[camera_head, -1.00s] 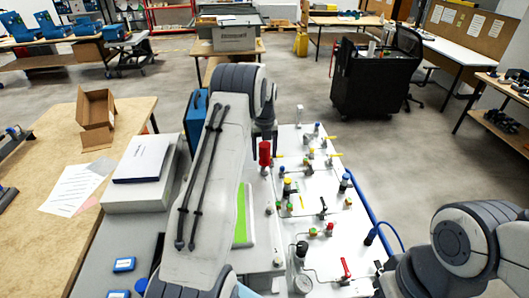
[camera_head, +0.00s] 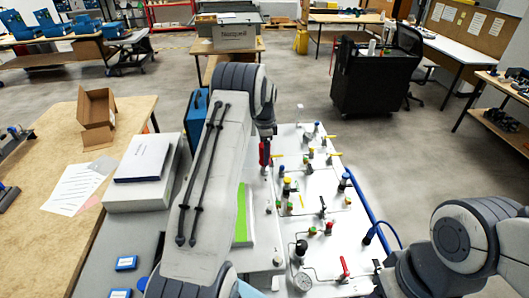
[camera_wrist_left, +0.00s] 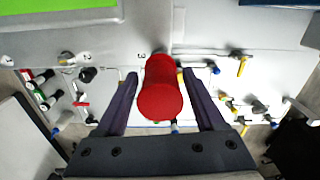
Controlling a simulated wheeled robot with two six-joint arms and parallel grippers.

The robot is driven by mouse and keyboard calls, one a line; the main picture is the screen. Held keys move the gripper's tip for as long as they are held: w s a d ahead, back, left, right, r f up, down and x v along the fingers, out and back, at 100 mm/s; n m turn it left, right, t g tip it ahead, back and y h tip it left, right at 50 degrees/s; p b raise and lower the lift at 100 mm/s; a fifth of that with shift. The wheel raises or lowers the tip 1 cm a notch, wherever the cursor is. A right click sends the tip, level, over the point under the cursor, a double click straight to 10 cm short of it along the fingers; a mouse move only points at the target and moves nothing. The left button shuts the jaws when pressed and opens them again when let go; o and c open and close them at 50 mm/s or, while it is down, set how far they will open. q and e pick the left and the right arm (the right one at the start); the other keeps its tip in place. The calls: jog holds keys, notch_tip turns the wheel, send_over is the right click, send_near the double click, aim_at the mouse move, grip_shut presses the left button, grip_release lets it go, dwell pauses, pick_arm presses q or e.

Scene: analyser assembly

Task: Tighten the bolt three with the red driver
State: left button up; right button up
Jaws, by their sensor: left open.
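The red driver (camera_head: 264,153) stands upright near the left edge of the white panel (camera_head: 318,187). In the left wrist view the red driver (camera_wrist_left: 160,98) is seen nearly end-on, beside a printed 3. Bolt three is hidden, and I cannot tell whether the driver's tip sits on it. My left gripper (camera_head: 267,151) is at the driver's handle. In the left wrist view my left gripper (camera_wrist_left: 160,76) is open, one finger on each side of the handle, with small gaps. My right arm is at the lower right; its gripper does not show.
Several coloured valves and fittings (camera_head: 288,187) rise from the panel to the right of the driver. A pressure gauge (camera_head: 303,281) is at the near end. A white box (camera_head: 143,187) and a wooden table (camera_head: 60,230) are at the left.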

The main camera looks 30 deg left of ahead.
pick_arm(q)
jog(key=n, duration=0.4)
jog(key=shift+n, duration=0.3)
grip_shut()
dwell(1.1)
jog(key=m, duration=0.9)
jog(key=shift+m, duration=0.4)
grip_release()
